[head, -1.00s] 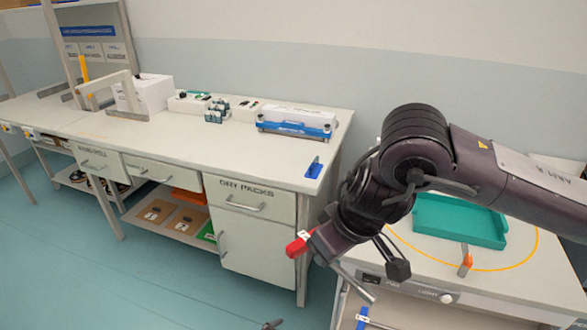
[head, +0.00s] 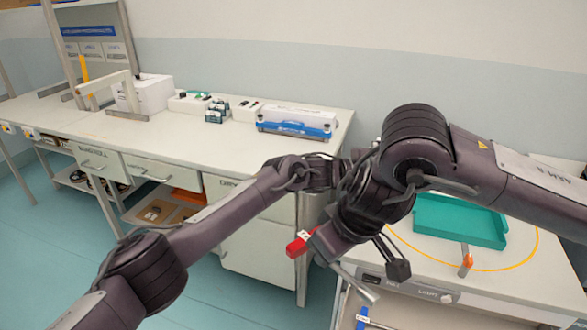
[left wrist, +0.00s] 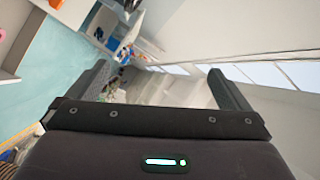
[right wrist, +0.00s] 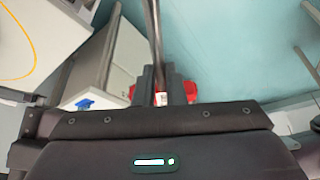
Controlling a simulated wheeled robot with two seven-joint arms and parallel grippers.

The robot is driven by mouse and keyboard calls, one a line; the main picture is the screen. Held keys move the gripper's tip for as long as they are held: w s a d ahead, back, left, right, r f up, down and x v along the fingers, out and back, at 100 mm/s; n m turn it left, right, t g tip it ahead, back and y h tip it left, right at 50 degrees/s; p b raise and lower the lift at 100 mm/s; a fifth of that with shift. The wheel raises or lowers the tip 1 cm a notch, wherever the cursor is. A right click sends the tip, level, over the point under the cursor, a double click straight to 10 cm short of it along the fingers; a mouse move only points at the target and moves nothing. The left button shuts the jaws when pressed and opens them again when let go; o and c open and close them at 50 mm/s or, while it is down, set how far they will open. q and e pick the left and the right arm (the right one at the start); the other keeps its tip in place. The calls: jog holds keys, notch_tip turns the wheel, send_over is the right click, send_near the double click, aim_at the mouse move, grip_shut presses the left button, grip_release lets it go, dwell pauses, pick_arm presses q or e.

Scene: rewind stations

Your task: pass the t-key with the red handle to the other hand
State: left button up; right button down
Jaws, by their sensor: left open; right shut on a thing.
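The t-key has a red handle (head: 299,244) and a grey metal shaft (head: 356,283). In the head view it is tilted, handle to the left and shaft down to the right. My right gripper (right wrist: 160,88) is shut on it; in the right wrist view the red handle shows on both sides of the fingers and the shaft (right wrist: 155,40) runs up the picture. My left gripper (left wrist: 165,88) is open and empty in the left wrist view. In the head view the left arm reaches behind my right arm, which hides that gripper. The t-key cannot be made out in the left wrist view.
A long bench (head: 165,142) with drawers stands behind, holding a blue-and-white device (head: 297,121) and white boxes. At right, a station top (head: 432,262) holds a teal tray (head: 460,222) and a small orange-ended item (head: 467,262). Floor is clear at lower left.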

pick_arm(q)
jog(key=s+d+r+m+g, duration=0.25)
jog(key=s+r+m, duration=0.2)
jog(key=r, duration=0.35)
jog(key=n+g+y, duration=0.4)
jog(key=g+y, duration=0.1)
jog(key=y, duration=0.8)
send_over(308, 234)
jog(key=w+a, duration=0.3)
jog(key=shift+w+a+x, duration=0.1)
jog(key=shift+x, duration=2.95)
jog(key=shift+w+a+x, duration=0.1)
jog(key=shift+x, duration=3)
jog(key=shift+f, duration=0.1)
